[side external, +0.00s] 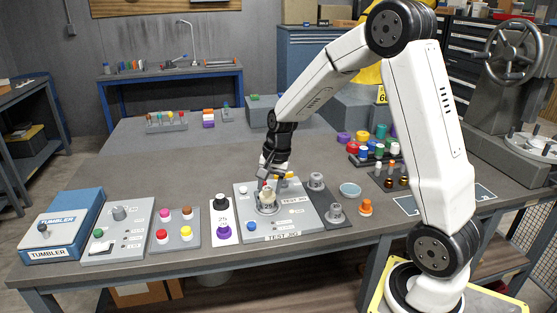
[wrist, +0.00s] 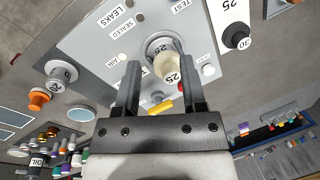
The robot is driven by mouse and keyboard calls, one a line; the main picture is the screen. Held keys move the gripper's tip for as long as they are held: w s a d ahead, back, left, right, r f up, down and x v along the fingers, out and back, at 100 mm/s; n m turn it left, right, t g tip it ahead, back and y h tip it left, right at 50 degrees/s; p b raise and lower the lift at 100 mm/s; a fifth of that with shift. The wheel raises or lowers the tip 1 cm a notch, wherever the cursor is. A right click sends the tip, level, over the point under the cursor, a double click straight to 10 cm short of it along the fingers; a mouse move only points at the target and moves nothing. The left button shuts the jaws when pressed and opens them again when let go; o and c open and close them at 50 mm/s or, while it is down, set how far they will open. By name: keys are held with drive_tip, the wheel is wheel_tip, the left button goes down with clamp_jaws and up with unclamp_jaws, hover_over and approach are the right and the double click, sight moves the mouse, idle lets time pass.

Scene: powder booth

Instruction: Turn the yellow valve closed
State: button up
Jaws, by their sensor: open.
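The yellow valve handle (wrist: 160,107) shows in the wrist view as a short bar on the grey test jig panel (wrist: 90,45), low between my fingers. In the side view a small yellow patch (side external: 290,175) shows at the panel's back edge, partly behind my gripper. My gripper (wrist: 160,68) is open, pointing down over the panel, with nothing clearly held. A cream cylinder marked 25 (wrist: 167,66) sits in a grey round socket between the fingertips in the picture; I cannot tell whether they touch it. The cylinder (side external: 268,196) also stands just below my gripper (side external: 270,176) in the side view.
Left of the jig are a white card with black and purple knobs (side external: 223,230), a button board (side external: 174,229) and a blue tumbler box (side external: 62,222).

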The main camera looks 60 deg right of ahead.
drive_tip(key=w+d+m+y, duration=0.1)
drive_tip(key=w+d+m, duration=0.1)
drive_tip(key=d+m, duration=0.4)
drive_tip(key=w+d+m+t+y, duration=0.1)
drive_tip(key=d+m, duration=0.6)
drive_tip(key=d, duration=0.7)
drive_tip(key=shift+w+m, duration=0.3)
drive_tip(key=shift+w, duration=0.2)
drive_tip(key=shift+f, duration=0.1)
drive_tip(key=shift+x, duration=3.8)
drive_tip(key=shift+w+a, duration=0.1)
drive_tip(key=shift+w, duration=0.05)
clamp_jaws()
